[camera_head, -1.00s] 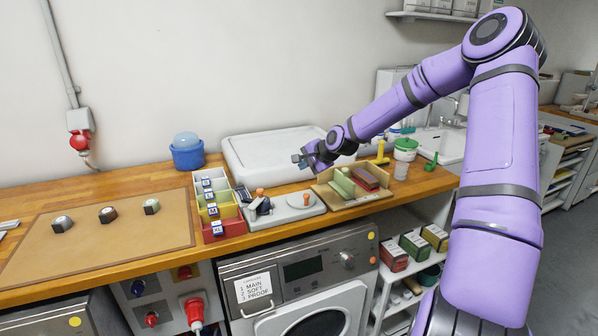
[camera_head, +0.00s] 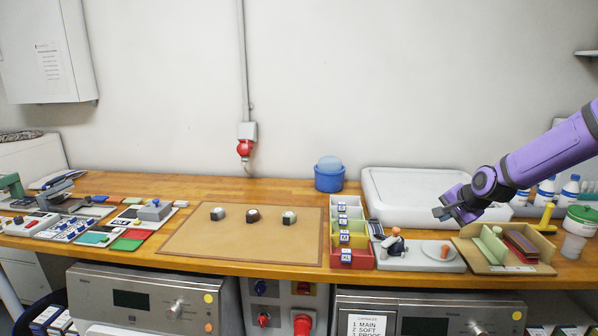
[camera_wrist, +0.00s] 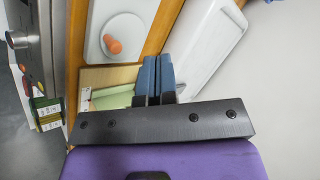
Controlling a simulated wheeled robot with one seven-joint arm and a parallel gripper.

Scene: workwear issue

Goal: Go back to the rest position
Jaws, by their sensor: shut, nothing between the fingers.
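My gripper (camera_head: 443,213) is at the right in the head view, at the end of my purple arm. It hangs in the air above the counter, over the area between the grey plate and the cardboard tray. In the wrist view its blue-grey fingers (camera_wrist: 153,78) are together with nothing between them. The grey plate with an orange knob (camera_head: 444,251) lies on the counter below and left of it. It also shows in the wrist view (camera_wrist: 125,28). Nothing touches the fingers.
A cardboard tray with green and dark red pieces (camera_head: 506,262) stands below right. A white bin lid (camera_head: 400,190) lies behind. Size-labelled boxes (camera_head: 347,258) and a brown mat with three knobs (camera_head: 245,249) are further left. The air above the mat is free.

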